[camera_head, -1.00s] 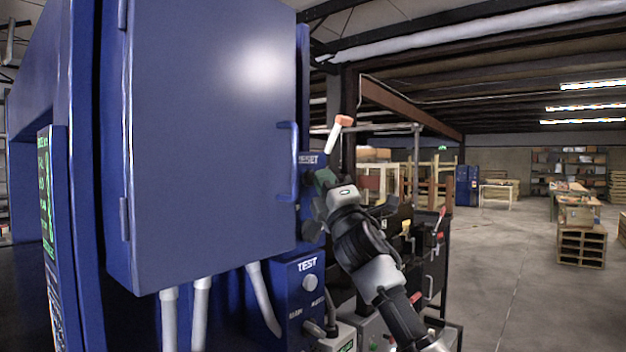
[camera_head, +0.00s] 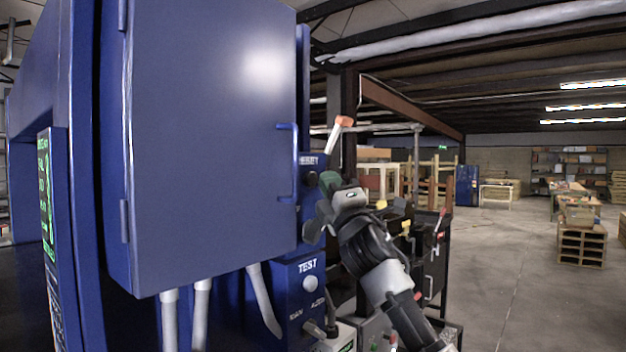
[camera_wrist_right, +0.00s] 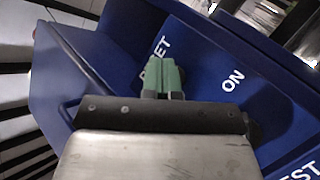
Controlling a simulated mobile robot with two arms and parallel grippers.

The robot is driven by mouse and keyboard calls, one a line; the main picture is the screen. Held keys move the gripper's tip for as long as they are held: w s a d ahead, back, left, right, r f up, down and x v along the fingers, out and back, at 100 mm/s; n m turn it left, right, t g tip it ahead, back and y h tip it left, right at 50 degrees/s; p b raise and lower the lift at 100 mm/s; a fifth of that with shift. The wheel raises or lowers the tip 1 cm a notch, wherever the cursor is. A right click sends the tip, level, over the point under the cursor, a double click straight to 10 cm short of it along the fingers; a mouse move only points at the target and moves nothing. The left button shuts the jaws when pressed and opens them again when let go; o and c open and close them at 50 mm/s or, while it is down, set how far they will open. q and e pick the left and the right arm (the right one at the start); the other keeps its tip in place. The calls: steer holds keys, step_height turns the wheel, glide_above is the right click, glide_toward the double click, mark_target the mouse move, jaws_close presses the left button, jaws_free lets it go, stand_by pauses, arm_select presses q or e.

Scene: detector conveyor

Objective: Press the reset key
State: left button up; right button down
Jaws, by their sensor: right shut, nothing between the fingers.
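The blue control panel carries a RESET label (camera_head: 308,160) with a small dark round key (camera_head: 312,178) below it, right of the cabinet door. My right gripper (camera_head: 328,183) has green fingertips, held just right of the key with a small gap seen in the head view. In the right wrist view the gripper (camera_wrist_right: 163,76) is shut and empty, its tips partly over the RESET lettering (camera_wrist_right: 157,57). The key itself is hidden there behind the fingers and gripper body. My left gripper is not in view.
The large blue cabinet (camera_head: 210,140) has a protruding handle (camera_head: 288,160) near the key. Below is a TEST panel with a pale round button (camera_head: 310,283). An ON label (camera_wrist_right: 233,79) shows in the wrist view. Open floor lies to the right.

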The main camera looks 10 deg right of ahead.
steer(key=shift+s, duration=0.15)
steer(key=s+d, duration=0.1)
steer(key=s, duration=0.1)
steer(key=s+d+p, duration=0.1)
steer(key=s+d, duration=0.1)
steer(key=shift+d, duration=0.1)
stand_by(0.4)
steer(key=shift+w, duration=0.1)
stand_by(0.4)
